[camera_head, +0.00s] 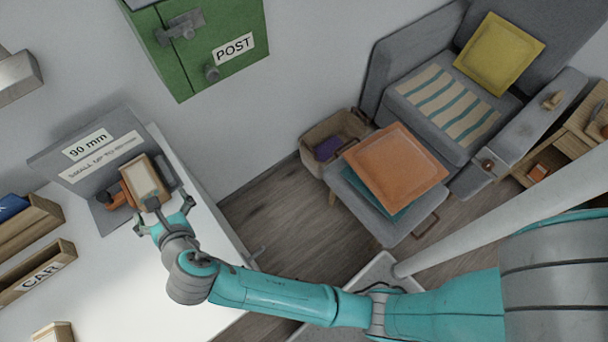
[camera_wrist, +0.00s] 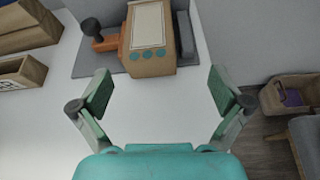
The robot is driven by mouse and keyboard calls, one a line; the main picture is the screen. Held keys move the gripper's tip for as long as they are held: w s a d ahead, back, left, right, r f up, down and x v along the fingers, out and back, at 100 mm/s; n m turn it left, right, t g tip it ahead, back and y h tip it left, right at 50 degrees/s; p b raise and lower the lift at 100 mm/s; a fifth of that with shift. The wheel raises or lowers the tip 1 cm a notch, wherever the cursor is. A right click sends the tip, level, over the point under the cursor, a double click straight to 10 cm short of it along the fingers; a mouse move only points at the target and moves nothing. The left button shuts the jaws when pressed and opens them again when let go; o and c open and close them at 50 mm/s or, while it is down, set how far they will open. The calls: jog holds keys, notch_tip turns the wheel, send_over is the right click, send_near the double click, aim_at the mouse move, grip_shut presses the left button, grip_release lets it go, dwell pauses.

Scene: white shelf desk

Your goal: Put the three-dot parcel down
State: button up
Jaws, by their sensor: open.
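The three-dot parcel (camera_wrist: 152,58) is a brown box with a pale top and three teal dots on its near face. It stands on the grey 90 mm gauge (camera_wrist: 88,65) on the white desk, and also shows in the head view (camera_head: 145,180). An orange-brown handled object (camera_wrist: 104,38) is at its left side, partly hidden. My gripper (camera_wrist: 165,92) is open and empty, with its fingers spread wide in front of the parcel and apart from it. In the head view my gripper (camera_head: 165,217) is just on the near side of the parcel.
A wooden tray marked CAR (camera_head: 38,273) and another wooden tray (camera_head: 30,230) stand left on the desk (camera_head: 130,285). A green POST box (camera_head: 215,45) hangs on the wall above. A basket (camera_head: 325,135) stands on the floor at right.

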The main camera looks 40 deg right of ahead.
jog(key=s+d+f+m, duration=0.2)
jog(key=d+f, duration=0.1)
jog(key=s+d+f, duration=0.1)
jog(key=d, duration=0.1)
jog(key=shift+s+d+f+m+y, duration=0.1)
jog(key=shift+f+m+y, duration=0.1)
jog(key=shift+m+y, duration=0.15)
jog(key=s+d+f+m+y, duration=0.1)
jog(key=s+d+f+m, duration=0.2)
jog(key=s+d+m, duration=0.4)
jog(key=s+d+f+m+y, duration=0.1)
jog(key=s+d+f+m, duration=0.1)
jog(key=s+d+m, duration=0.55)
jog(key=s+d+r+m+h, duration=0.1)
jog(key=s+d+r+m, duration=0.1)
jog(key=s+r+m, duration=0.3)
jog(key=s+d+r+m+t+h, duration=0.1)
jog(key=s+d+r+m, duration=0.2)
jog(key=s+m, duration=0.9)
jog(key=s+r, duration=0.3)
jog(key=shift+s+d+r, duration=0.2)
jog(key=shift+s+d, duration=0.05)
jog(key=shift+h, duration=0.25)
jog(key=c, duration=0.7)
